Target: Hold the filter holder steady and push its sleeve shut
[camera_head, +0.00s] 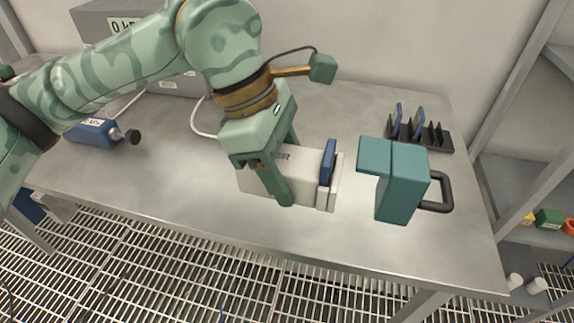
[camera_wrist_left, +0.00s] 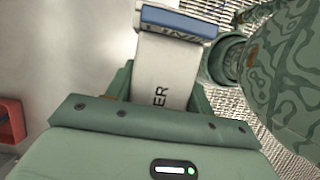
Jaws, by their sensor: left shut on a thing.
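The filter holder (camera_head: 309,170) is a long pale grey box lying on the metal table, with dark letters ending in "ER" on it. A blue plate (camera_head: 327,163) stands up out of it near its right end. A pale end piece (camera_head: 333,191), perhaps the sleeve, sits beyond the plate with a narrow dark line beside it. My left gripper (camera_head: 281,176) is shut across the holder's body, one finger on the near side. The left wrist view shows the holder (camera_wrist_left: 164,73) between the fingers and the blue plate (camera_wrist_left: 176,21) beyond. My right gripper is not in view.
A teal block (camera_head: 402,185) with a black handle stands right of the holder, apart from it. A black rack (camera_head: 432,137) with blue plates is behind it. A blue bottle-like tool (camera_head: 92,132) lies at left. The table's front is clear, with grating below.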

